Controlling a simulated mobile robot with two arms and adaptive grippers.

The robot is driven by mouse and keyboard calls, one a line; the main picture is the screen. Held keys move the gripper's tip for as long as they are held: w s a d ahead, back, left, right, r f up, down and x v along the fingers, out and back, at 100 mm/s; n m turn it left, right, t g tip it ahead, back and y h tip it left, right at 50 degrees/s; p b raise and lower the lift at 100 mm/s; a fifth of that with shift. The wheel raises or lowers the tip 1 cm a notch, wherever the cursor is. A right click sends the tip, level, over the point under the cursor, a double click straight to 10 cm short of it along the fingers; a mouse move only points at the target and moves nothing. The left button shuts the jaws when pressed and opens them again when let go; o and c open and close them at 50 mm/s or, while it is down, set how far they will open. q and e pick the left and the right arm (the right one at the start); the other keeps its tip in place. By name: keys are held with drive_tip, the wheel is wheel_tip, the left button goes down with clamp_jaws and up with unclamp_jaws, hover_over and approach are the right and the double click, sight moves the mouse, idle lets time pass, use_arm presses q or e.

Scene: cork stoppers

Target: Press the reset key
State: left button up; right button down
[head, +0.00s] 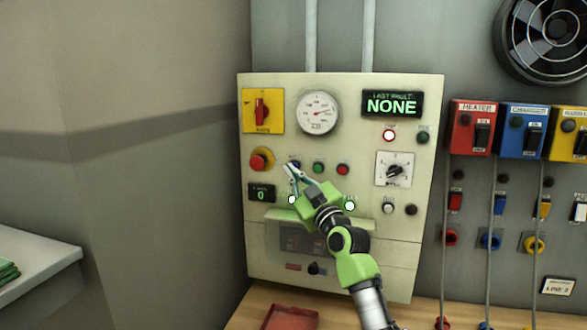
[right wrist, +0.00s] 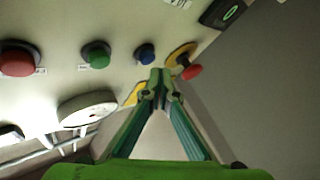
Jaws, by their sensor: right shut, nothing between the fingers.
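A cream control panel (head: 345,85) hangs on the wall. Its row of small buttons has a blue button (head: 295,164), a green one (head: 318,168) and a red one (head: 343,170). Their labels are too small to read, so I cannot tell for certain which is the reset key. My right gripper (head: 290,173) is shut and empty, its tips just below the blue button. In the right wrist view the shut tips (right wrist: 159,76) appear close to the blue button (right wrist: 145,54); I cannot tell whether they touch it. My left gripper is out of view.
A red emergency-stop knob (head: 259,161) on a yellow base sits left of the blue button. A display (head: 262,193) reading 0 is below it. The fault display (head: 391,104) reads NONE. A red tray (head: 290,317) lies on the wooden bench below. Switch boxes (head: 472,128) hang at right.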

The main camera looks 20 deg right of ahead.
drive_tip(key=shift+w+d+b, duration=0.25)
drive_tip(key=shift+w+b, duration=0.1)
drive_tip(key=shift+b, duration=0.05)
drive_tip(key=shift+w+d+b, duration=0.25)
drive_tip(key=shift+w+b, duration=0.1)
drive_tip(key=shift+b, duration=0.1)
idle(0.7)
drive_tip(key=shift+s+a, duration=0.1)
drive_tip(key=shift+s+a+p, duration=0.4)
drive_tip(key=shift+s+p, duration=0.25)
drive_tip(key=shift+p, duration=0.05)
